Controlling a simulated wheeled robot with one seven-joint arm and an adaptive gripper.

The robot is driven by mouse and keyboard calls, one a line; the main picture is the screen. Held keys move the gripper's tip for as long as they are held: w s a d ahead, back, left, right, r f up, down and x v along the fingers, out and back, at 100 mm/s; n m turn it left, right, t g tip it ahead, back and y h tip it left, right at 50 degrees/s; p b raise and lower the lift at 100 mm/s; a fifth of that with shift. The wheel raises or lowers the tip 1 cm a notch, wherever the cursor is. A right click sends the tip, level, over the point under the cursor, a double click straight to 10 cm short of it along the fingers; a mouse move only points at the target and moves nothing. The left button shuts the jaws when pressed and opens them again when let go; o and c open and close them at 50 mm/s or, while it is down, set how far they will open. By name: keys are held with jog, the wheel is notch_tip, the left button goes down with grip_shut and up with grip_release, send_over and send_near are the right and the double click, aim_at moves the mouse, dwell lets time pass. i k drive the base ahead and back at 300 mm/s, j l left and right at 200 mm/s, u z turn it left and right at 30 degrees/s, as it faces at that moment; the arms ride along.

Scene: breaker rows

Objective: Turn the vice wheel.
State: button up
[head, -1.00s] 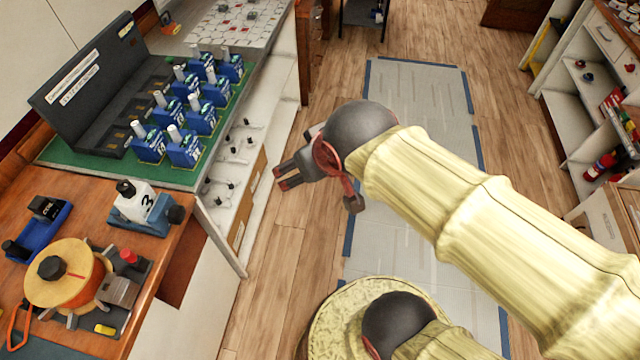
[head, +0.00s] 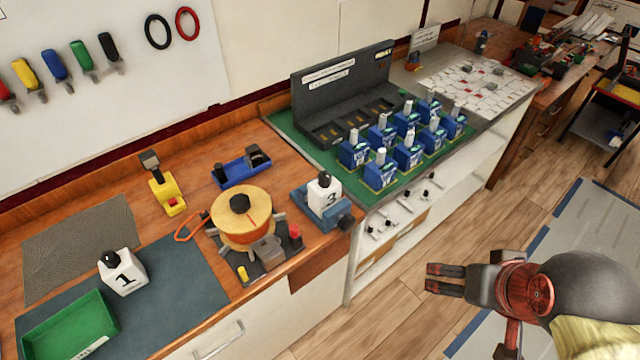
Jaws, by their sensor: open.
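A blue vice-like fixture (head: 312,210) stands near the right end of the wooden bench, with a dark round knob (head: 346,222) on its right side. A white block marked 3 (head: 325,188) sits in it. A round wooden drum (head: 243,218) with a black top knob stands to its left on a dark base. I cannot tell for certain which part is the vice wheel. My gripper (head: 430,279) is open and empty over the floor at the lower right, its fingers pointing left, well apart from the bench fixtures.
Blue breaker units (head: 382,168) stand in rows on a green mat, right of the fixture. A yellow tool (head: 166,190), a blue holder (head: 243,170), a white block marked 1 (head: 123,272) and a green tray (head: 70,328) are on the bench. Floor (head: 400,318) is clear before the shelf.

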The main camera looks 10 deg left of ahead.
aim_at(347, 222)
jog(key=i+j+u, duration=0.1)
jog(key=j, duration=1.3)
